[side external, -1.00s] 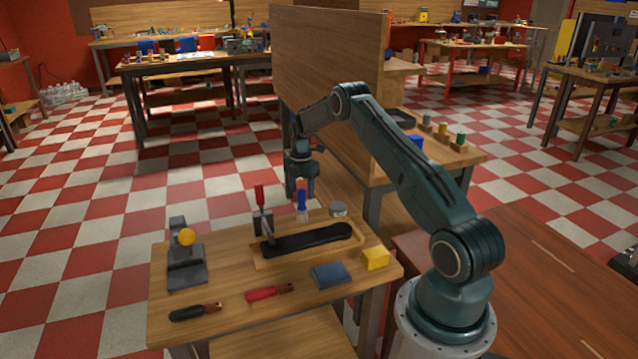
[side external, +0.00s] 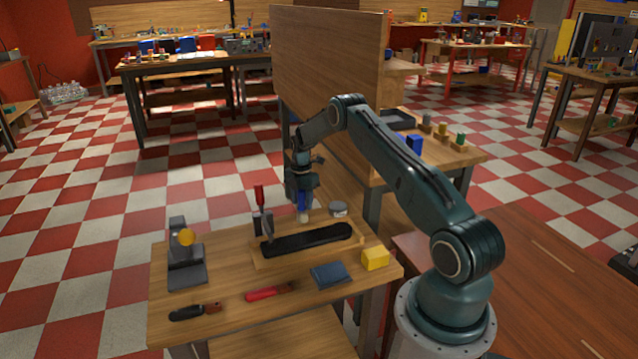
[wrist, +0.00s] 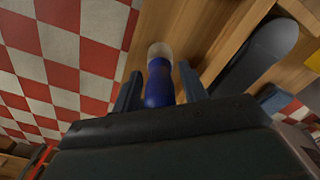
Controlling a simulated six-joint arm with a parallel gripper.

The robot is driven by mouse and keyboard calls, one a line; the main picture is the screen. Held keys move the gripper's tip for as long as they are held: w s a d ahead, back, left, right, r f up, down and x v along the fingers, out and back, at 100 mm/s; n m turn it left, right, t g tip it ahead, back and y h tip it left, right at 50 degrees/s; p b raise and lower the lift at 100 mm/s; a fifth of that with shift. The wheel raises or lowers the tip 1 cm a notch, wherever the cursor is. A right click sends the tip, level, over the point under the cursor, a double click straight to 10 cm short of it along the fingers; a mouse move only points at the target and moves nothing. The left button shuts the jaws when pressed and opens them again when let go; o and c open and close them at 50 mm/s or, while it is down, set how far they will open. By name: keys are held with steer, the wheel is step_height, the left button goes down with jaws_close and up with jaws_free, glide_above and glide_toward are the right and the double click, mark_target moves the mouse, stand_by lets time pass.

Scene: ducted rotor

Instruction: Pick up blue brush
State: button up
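The blue brush (side external: 302,204) stands upright at the far edge of the wooden workbench, with its pale end down. My gripper (side external: 303,197) is lowered over its blue handle from above. In the wrist view, the brush (wrist: 158,84) lies between the two fingers of my gripper (wrist: 160,86). The fingers are open, with a narrow gap visible on each side of the handle. The upper end of the handle is hidden by the gripper body.
A red-handled clamp (side external: 259,196) stands close left of the brush. A round grey tin (side external: 338,209) is close right. A black part (side external: 305,240) lies in a wooden tray in front. A yellow block (side external: 375,259) and blue-grey block (side external: 329,275) sit nearer.

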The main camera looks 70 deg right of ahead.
steer(key=c, duration=0.8)
steer(key=shift+o, duration=0.2)
steer(key=shift+r, duration=0.2)
step_height(320, 180, up, 20)
steer(key=shift+f, duration=0.15)
stand_by(0.3)
